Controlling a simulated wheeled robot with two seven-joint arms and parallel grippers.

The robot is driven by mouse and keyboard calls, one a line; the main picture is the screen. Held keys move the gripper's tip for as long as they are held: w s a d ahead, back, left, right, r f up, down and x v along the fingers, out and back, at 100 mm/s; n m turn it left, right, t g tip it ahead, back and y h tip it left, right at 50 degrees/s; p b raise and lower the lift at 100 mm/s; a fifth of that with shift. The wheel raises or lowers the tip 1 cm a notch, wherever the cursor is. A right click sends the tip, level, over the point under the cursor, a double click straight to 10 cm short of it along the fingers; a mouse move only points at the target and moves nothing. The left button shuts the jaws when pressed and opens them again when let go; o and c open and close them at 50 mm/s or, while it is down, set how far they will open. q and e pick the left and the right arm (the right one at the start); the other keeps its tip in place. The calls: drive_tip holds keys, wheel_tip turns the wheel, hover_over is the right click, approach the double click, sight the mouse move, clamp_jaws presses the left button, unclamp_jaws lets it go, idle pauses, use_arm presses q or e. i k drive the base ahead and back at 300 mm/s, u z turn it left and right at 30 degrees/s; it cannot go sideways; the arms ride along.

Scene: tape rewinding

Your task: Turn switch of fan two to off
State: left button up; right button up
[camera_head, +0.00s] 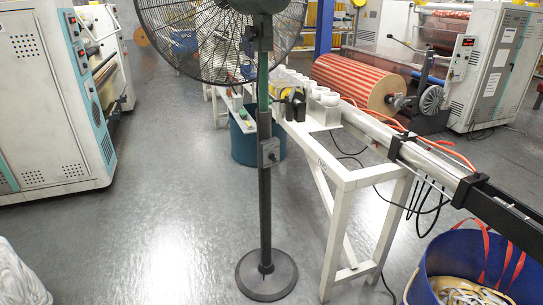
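A tall pedestal fan (265,195) stands upright in front of me, a little left of the picture's middle. Its caged head (190,35) is cut off by the top edge. A small grey switch box (269,152) is fixed to the pole about halfway up, with a small dark knob on its front; its setting is too small to tell. The round base (266,276) rests on the floor. No label shows whether this is fan two. Neither of my grippers is in view.
A white metal frame (337,205) with a long grey shaft (425,160) stands close right of the fan. A blue tub (440,260) is at the lower right. White machine cabinets (40,95) stand at the left. The grey floor (150,215) left of the fan is clear.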

sight(273, 156)
drive_tip(key=z, duration=0.15)
drive_tip(key=k, duration=0.3)
drive_tip(key=u, duration=0.9)
drive_tip(key=i, duration=2.05)
drive_tip(key=z, duration=0.7)
